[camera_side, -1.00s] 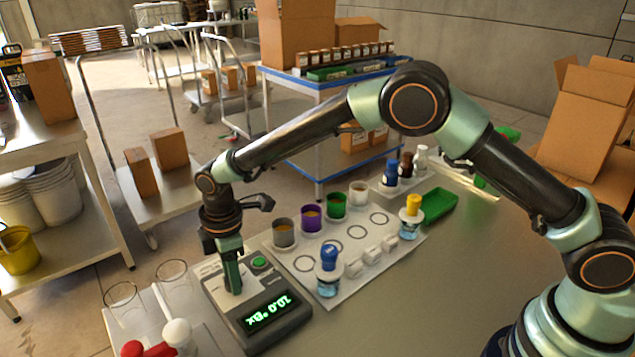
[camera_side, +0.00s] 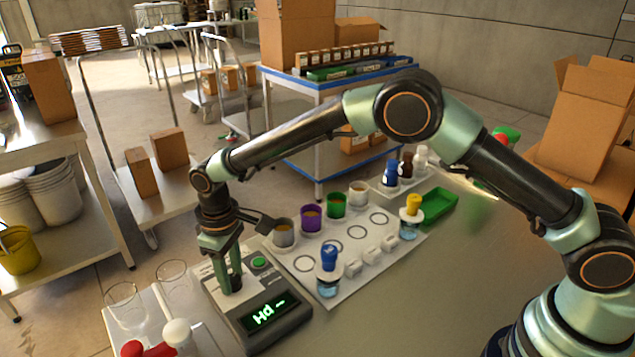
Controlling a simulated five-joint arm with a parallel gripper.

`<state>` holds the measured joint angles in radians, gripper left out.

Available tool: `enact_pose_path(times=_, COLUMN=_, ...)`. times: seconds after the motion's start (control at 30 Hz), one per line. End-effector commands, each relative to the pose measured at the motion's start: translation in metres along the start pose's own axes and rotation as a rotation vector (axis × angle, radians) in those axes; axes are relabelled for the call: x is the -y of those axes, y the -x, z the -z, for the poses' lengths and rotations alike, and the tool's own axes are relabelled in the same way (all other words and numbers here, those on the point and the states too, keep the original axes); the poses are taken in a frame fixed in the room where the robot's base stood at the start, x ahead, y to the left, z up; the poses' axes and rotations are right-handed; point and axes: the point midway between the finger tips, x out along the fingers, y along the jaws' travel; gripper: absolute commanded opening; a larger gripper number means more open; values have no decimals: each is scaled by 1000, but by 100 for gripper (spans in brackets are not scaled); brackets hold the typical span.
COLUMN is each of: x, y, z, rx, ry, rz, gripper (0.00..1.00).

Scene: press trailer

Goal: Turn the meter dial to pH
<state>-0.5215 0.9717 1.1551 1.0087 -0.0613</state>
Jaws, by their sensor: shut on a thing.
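The meter (camera_side: 292,322) is a grey box with a pale top face, a green button (camera_side: 259,263) and a lit green display (camera_side: 268,312). The display faces me upside down and reads "pH --". My gripper (camera_side: 232,287) points down onto the left part of the meter's top, with its jaws shut on the dial. The dial is mostly hidden between the fingers, so its pointer and marks cannot be read.
A white mat (camera_side: 318,262) right of the meter holds several coloured cups, a blue-capped bottle (camera_side: 328,272) and a yellow-capped bottle (camera_side: 411,216). Empty glasses (camera_side: 124,304) stand at the left. A green tray (camera_side: 438,207) lies behind. The front bench is clear.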

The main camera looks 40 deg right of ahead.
Motion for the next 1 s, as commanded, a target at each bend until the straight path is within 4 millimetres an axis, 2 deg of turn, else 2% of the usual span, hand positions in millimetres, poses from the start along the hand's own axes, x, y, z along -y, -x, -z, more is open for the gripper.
enact_pose_path(times=0.03, x=5, y=-2, z=-2, rx=12, ry=-16, rz=1, gripper=0)
enact_pose_path(times=0.4, x=5, y=-2, z=-3, rx=20, ry=-128, rz=0, gripper=0)
enact_pose_path(times=0.83, x=5, y=-2, z=-3, rx=22, ry=-136, rz=0, gripper=0)
enact_pose_path(times=0.87, x=5, y=-2, z=-3, rx=22, ry=-136, rz=0, gripper=45)
enact_pose_path(times=0.9, x=5, y=-2, z=-3, rx=21, ry=-137, rz=0, gripper=54)
enact_pose_path(times=1.0, x=4, y=-2, z=-2, rx=19, ry=-138, rz=0, gripper=54)
